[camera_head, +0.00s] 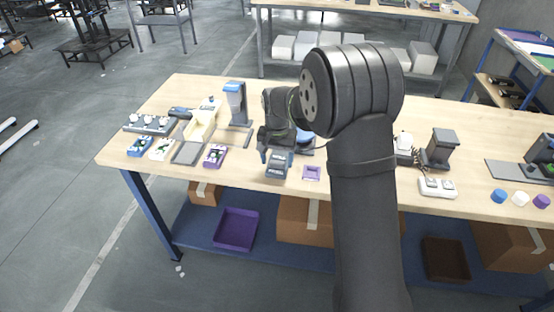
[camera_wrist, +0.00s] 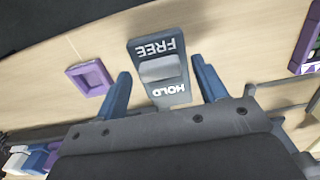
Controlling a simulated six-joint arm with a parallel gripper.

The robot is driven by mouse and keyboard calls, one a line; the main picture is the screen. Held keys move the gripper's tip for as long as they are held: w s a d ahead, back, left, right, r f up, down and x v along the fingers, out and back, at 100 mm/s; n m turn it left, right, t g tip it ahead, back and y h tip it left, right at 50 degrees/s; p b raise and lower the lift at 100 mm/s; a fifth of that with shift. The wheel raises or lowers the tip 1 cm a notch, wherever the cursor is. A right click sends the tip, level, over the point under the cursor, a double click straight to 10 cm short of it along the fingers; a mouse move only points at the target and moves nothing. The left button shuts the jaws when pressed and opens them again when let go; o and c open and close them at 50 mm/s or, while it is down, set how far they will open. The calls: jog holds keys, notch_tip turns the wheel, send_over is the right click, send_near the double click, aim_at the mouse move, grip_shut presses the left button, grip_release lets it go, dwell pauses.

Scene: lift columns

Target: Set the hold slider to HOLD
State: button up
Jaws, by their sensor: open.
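The hold slider (camera_wrist: 158,70) is a dark grey block with white lettering, FREE at its far end and HOLD at the end nearer my gripper in the wrist view. A lighter grey raised knob sits between the two words. I cannot tell clearly which end the knob is set to. The slider block also shows in the head view (camera_head: 278,166), near the table's front edge. My gripper (camera_wrist: 161,68) is open, with one blue finger on each side of the block and nothing held. It also shows in the head view (camera_head: 277,154), right over the slider. Contact with the block is unclear.
A purple square frame (camera_head: 311,173) lies just right of the slider. A purple-faced box (camera_head: 215,155) and a grey tray (camera_head: 187,152) lie to its left. A grey stand with a blue top (camera_head: 236,95) rises behind. Bare wood surrounds the slider at the front.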

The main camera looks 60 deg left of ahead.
jog(key=shift+f, duration=0.35)
jog(key=c, duration=1.4)
jog(key=shift+w+a+r, duration=0.1)
jog(key=shift+w+a, duration=0.95)
jog(key=shift+a, duration=0.05)
jog(key=o, duration=1.4)
notch_tip(320, 180, up, 17)
jog(key=shift+r, duration=0.15)
